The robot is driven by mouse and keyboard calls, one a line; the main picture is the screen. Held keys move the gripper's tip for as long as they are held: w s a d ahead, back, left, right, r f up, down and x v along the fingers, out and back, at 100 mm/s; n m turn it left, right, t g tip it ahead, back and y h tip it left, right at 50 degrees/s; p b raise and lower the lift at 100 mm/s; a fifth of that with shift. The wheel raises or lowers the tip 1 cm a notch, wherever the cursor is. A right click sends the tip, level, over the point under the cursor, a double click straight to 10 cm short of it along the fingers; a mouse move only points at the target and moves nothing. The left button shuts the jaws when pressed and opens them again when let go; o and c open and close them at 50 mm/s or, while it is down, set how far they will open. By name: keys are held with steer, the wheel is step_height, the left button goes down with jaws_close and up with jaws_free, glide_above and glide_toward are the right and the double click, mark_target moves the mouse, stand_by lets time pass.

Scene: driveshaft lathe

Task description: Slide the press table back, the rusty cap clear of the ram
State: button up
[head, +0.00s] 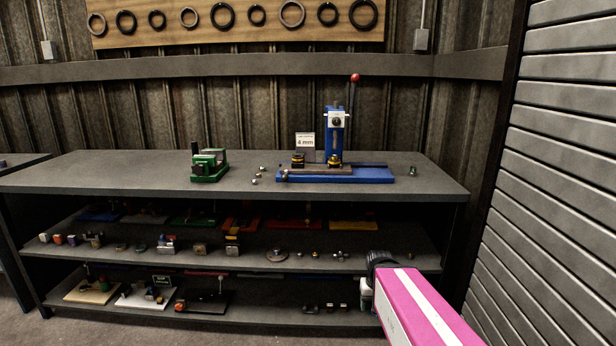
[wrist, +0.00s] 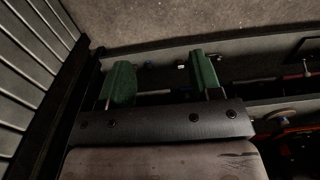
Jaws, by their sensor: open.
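The blue press (head: 334,135) stands on the bench, with a pale ram head (head: 337,119) and a red-knobbed lever (head: 355,78). Its long blue base (head: 360,177) carries a flat brownish plate (head: 318,169), seemingly the press table. A small dark and yellow piece (head: 298,159) stands at the plate's left end, and another (head: 333,160) stands under the ram. They are too small to tell which is the rusty cap. My gripper (wrist: 162,80) is open and empty between green fingers in the wrist view, low in front of the shelves and away from the press.
A green vise (head: 208,165) stands left of the press, with small loose parts (head: 257,176) between them. A 4 mm sign (head: 305,141) stands behind. The shelves (head: 200,260) below hold many small parts. A slatted wall (head: 560,150) closes the right side.

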steer(key=w+a+r+n+t+y, duration=0.3)
steer(key=w+a+r+n+y, duration=0.15)
steer(key=w+a, duration=0.4)
steer(key=n+t+y, duration=0.4)
steer(key=t+y, duration=0.1)
steer(key=t, duration=0.7)
glide_toward(287, 180)
steer(key=x, duration=1.1)
steer(key=shift+w+a+r, duration=0.1)
steer(key=shift+w+a, duration=0.2)
steer(key=shift+a, duration=0.05)
jaws_close()
steer(key=d, duration=1.6)
steer(key=shift+s+d, duration=0.1)
steer(key=shift+d, duration=0.1)
